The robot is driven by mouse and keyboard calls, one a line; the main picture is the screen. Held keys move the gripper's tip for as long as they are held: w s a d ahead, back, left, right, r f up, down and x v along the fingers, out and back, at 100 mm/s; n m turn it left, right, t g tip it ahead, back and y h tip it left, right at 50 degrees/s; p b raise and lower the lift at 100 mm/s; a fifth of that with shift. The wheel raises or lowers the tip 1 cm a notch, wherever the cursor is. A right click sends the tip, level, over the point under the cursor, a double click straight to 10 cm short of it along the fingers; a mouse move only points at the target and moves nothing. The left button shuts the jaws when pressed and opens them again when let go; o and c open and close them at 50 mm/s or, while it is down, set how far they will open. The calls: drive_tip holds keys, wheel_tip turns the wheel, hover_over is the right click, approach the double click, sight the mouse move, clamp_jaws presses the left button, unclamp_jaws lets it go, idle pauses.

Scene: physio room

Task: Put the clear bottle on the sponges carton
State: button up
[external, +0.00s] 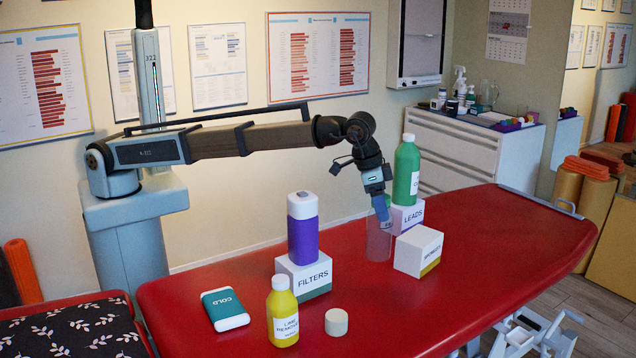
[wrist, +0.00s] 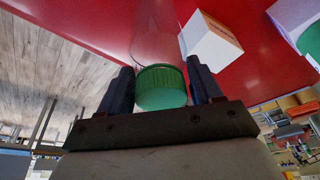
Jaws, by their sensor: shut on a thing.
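The clear bottle (external: 378,243) is see-through and upright beside the left of a white carton. Its green cap (wrist: 161,88) shows between the fingers in the wrist view. My gripper (external: 381,208) points down and is shut on this bottle at its top. Whether the bottle's base touches the red table is hard to tell. The white carton (external: 418,250) has a yellowish lower band and small lettering I cannot read surely; it seems to be the sponges carton. Its top is bare. It also shows in the wrist view (wrist: 207,42), just beyond the right finger.
A green bottle (external: 406,172) stands on the LEADS carton (external: 404,217) behind. A purple bottle (external: 303,236) stands on the FILTERS carton (external: 303,277) to the left. A yellow bottle (external: 282,317), a COLD pack (external: 225,309) and a beige cylinder (external: 336,322) are nearer. The red table (external: 480,270) is clear at right.

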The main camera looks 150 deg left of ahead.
drive_tip(key=s+a+r+n, duration=0.1)
drive_tip(key=a+r+n, duration=0.1)
drive_tip(key=a+r, duration=0.5)
drive_tip(key=s+a+r+n, duration=0.1)
drive_tip(key=a+r, duration=0.2)
drive_tip(key=a, duration=0.7)
wheel_tip(320, 180, down, 10)
drive_tip(key=shift+w+r+g+y, duration=0.25)
drive_tip(key=shift+w+g+y, duration=0.05)
drive_tip(key=shift+g, duration=0.1)
drive_tip(key=shift+f, duration=0.1)
drive_tip(key=o, duration=1.4)
drive_tip(key=shift+c, duration=0.2)
drive_tip(key=v, duration=1.2)
